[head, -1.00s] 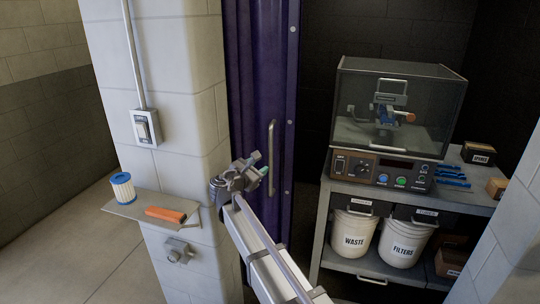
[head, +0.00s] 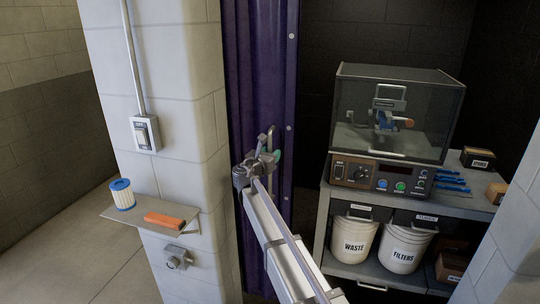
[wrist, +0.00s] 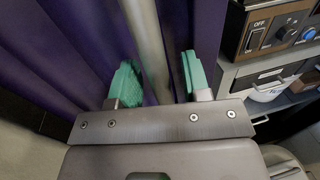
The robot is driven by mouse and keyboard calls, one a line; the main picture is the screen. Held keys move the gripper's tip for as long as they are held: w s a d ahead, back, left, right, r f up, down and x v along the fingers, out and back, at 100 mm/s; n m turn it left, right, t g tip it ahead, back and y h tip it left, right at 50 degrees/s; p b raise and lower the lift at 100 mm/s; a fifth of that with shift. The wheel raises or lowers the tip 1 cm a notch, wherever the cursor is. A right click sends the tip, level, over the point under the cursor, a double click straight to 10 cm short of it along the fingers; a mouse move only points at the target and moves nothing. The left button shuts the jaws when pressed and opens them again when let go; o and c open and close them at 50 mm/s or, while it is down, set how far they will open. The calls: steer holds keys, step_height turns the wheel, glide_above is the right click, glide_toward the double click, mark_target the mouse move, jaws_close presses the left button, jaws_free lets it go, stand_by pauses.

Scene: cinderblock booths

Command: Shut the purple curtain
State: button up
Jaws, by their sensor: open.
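The purple curtain (head: 253,70) hangs bunched at the left side of the booth opening, against the white block pillar. Its upright metal handle (head: 270,139) is near its right edge, with the lower part hidden behind my gripper in the head view. My gripper (head: 268,157) is at the handle. In the wrist view, my gripper's green-padded fingers (wrist: 158,82) are open, one on each side of the handle bar (wrist: 150,45). The bar runs between them, nearer the left finger; I cannot tell whether it touches that pad. Purple curtain folds (wrist: 60,50) fill the left and middle behind.
The booth opening right of the curtain is clear. Inside stands a grey bench (head: 325,205) with a clear-covered machine (head: 400,115) and white buckets (head: 354,238) below. A small shelf (head: 190,212) and a light switch (head: 144,133) are on the pillar.

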jaws_close()
stand_by(0.3)
stand_by(0.3)
